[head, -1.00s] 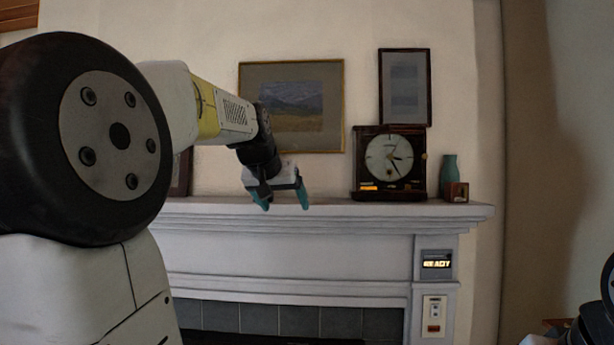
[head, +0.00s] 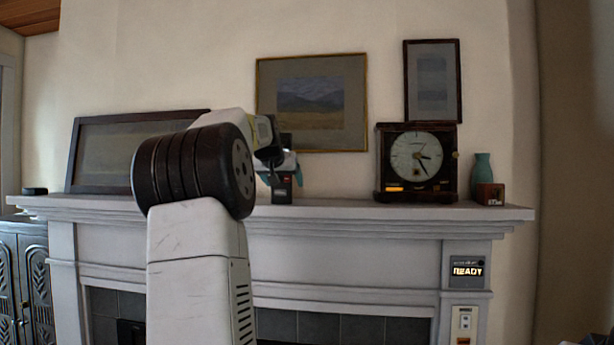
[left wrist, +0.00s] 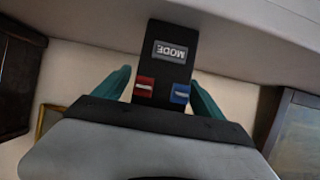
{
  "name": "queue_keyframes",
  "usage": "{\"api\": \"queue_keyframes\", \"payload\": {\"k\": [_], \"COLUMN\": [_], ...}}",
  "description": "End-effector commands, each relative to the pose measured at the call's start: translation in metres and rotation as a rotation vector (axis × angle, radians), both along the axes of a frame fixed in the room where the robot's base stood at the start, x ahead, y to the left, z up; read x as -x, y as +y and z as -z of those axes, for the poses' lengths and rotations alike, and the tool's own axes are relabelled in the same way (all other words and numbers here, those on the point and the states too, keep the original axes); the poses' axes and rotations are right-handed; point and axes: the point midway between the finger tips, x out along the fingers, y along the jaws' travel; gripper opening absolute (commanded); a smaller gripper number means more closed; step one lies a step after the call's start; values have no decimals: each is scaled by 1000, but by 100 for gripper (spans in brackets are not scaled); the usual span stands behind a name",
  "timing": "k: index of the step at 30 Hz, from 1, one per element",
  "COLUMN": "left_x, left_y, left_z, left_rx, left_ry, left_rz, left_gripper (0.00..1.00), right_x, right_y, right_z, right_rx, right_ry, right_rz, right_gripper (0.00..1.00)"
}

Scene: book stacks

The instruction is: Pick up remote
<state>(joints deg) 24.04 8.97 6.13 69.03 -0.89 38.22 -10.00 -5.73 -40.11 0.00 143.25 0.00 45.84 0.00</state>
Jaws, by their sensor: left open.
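A dark remote-like device (head: 283,194) stands on the mantel in the head view, with its upper part behind or between the fingers of my left gripper (head: 282,178). In the left wrist view the device (left wrist: 165,75) shows a grey MODE label, a red button and a blue button. The teal fingers of my left gripper (left wrist: 164,92) are open, one on each side of it. I cannot tell whether they touch it. My right gripper is not in view.
The white mantel (head: 400,213) also bears a square clock (head: 418,162), a teal vase (head: 482,168) and a small wooden box (head: 489,194). A framed picture (head: 100,150) leans at the left. A READY panel (head: 466,271) is on the fireplace's right column.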

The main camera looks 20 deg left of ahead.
Motion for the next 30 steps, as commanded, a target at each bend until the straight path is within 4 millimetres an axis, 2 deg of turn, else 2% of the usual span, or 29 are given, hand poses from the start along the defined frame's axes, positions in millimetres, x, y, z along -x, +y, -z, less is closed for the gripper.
{"api": "queue_keyframes", "payload": {"k": [8, 19, 30], "left_x": [-3, -3, -3], "left_y": [0, 0, 0], "left_z": [1, 1, -4], "left_rx": [-1, -1, -1], "left_ry": [-1, 0, -2], "left_rz": [0, 0, 0], "left_gripper": [78, 6, 6], "right_x": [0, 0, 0], "right_y": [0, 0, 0], "right_z": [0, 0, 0], "right_rx": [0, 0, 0], "right_ry": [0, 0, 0], "right_rz": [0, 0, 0], "right_gripper": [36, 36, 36]}}
